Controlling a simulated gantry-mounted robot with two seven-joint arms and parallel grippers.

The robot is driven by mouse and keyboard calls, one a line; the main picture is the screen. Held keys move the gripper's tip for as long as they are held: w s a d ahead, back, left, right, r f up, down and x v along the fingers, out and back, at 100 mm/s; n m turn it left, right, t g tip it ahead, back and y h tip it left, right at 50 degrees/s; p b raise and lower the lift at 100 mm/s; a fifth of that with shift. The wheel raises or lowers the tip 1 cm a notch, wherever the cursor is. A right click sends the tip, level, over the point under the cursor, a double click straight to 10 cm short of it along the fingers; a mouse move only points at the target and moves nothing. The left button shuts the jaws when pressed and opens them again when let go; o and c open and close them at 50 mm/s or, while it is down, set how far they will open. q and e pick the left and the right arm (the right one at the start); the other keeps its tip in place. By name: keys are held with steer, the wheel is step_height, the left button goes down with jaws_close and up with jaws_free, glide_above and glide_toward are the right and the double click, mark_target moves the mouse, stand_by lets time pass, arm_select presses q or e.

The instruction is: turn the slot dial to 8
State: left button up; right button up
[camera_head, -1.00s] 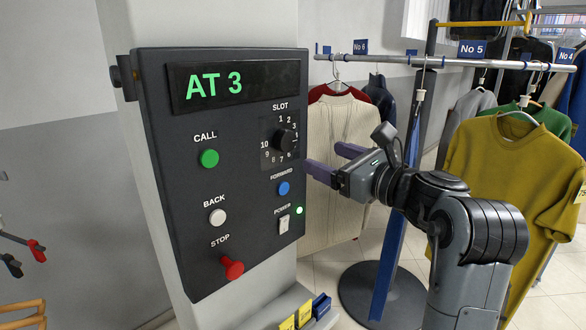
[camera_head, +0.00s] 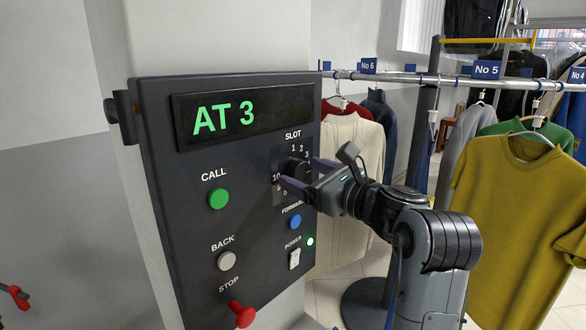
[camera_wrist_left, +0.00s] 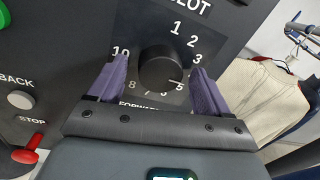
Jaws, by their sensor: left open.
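The black round slot dial (camera_head: 296,168) is on the control panel (camera_head: 165,170), ringed by white numbers. In the left wrist view the dial knob (camera_wrist_left: 159,66) stands between my two purple fingers, with a gap visible on each side. My left gripper (camera_head: 303,175) is open around it, and its fingers (camera_wrist_left: 158,84) also show in the wrist view. Numbers 1, 2, 3, 10, 8 and 7 show there; 4 and 9 are hidden by the fingers. I cannot tell clearly where the pointer sits. The green display (camera_head: 223,117) reads AT 3. My right gripper is not in view.
Close to the dial are the blue forward button (camera_head: 295,222), the power switch (camera_head: 294,259) and the green call button (camera_head: 218,198). The white back button (camera_head: 227,261) and red stop knob (camera_head: 242,314) are lower left. Sweaters (camera_head: 520,195) hang on a rail at right.

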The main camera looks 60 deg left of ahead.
arm_select(q)
steer(key=shift+a, duration=0.1)
steer(key=shift+f, duration=0.1)
steer(key=shift+c, duration=0.6)
steer(key=c, duration=0.9)
steer(key=shift+m, duration=0.3)
